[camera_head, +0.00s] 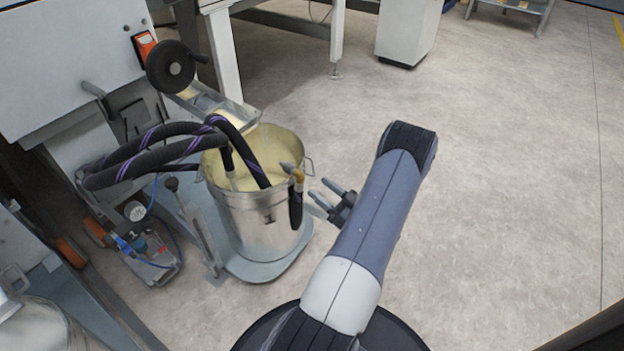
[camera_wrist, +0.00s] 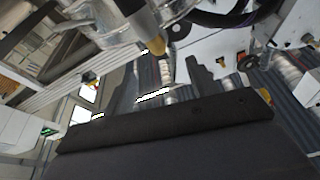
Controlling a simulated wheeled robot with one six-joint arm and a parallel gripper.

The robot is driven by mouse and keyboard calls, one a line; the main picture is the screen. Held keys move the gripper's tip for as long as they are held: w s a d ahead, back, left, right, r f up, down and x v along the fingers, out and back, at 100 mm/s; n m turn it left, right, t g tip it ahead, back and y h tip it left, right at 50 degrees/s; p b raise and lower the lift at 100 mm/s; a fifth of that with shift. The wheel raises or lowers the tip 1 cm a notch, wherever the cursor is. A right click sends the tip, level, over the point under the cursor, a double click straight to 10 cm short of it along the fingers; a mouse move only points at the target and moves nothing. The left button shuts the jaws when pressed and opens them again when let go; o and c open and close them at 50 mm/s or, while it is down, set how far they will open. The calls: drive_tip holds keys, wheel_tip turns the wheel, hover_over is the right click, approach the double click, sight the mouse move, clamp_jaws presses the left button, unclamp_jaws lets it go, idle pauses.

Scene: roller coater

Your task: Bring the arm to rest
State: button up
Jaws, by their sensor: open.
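My arm reaches forward from the bottom middle of the head view and bends at its far joint. My gripper (camera_head: 328,195) points left, with its two dark fingers apart and nothing between them. It is just right of the metal bucket (camera_head: 262,215), close to the bucket's rim and handle side; I cannot tell whether it touches. In the wrist view my gripper (camera_wrist: 160,85) shows two separated dark fingers, with a yellow-tipped metal part (camera_wrist: 157,45) beyond them.
The bucket holds a pale yellow liquid, and black hoses (camera_head: 150,155) run into it from the machine (camera_head: 65,65) at left. A white cabinet (camera_head: 407,30) stands at the back. The floor (camera_head: 510,190) at right is clear.

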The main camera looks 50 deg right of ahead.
sight(295, 167)
drive_tip(key=shift+s+f, duration=0.15)
drive_tip(key=shift+s, duration=0.2)
drive_tip(key=b+x, duration=0.2)
drive_tip(key=x, duration=0.9)
drive_tip(key=shift+s+r, duration=0.1)
drive_tip(key=shift+r, duration=0.3)
